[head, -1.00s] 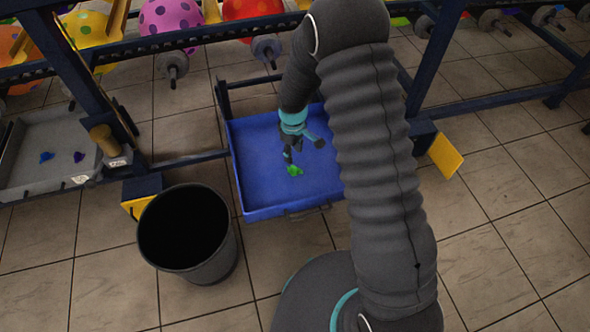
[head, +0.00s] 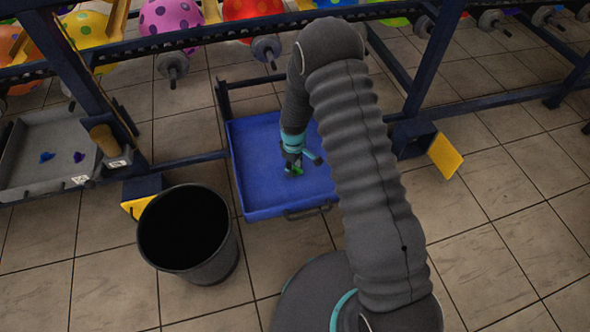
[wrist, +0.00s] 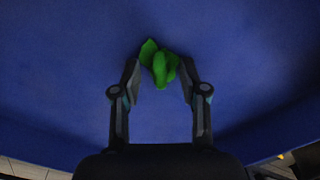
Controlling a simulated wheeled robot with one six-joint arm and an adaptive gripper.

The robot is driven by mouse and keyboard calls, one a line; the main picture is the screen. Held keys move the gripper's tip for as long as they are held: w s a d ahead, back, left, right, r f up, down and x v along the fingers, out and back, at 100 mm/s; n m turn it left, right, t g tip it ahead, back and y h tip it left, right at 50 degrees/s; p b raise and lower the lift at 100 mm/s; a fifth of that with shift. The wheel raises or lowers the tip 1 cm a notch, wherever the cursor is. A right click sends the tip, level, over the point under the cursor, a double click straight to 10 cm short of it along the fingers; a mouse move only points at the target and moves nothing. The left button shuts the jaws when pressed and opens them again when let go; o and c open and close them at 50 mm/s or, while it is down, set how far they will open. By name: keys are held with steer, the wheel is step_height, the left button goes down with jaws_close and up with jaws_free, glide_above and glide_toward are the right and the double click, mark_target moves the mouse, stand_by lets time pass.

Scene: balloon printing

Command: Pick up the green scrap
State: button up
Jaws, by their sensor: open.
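The green scrap (wrist: 160,64) is a small crumpled piece lying on the blue tray (wrist: 60,60). In the head view the scrap (head: 297,171) is partly hidden by my gripper (head: 292,166), which is low over the tray (head: 255,190). In the wrist view my gripper (wrist: 160,75) is open, with one finger on each side of the scrap's lower part. The scrap's upper part reaches beyond the fingertips. I cannot tell whether either finger touches it.
A black bin (head: 185,235) stands on the tiled floor left of the blue tray. Dark blue frame posts (head: 432,65) and a rail with coloured balloons (head: 170,20) run behind.

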steer(key=c, duration=0.8)
steer(key=shift+r, duration=0.15)
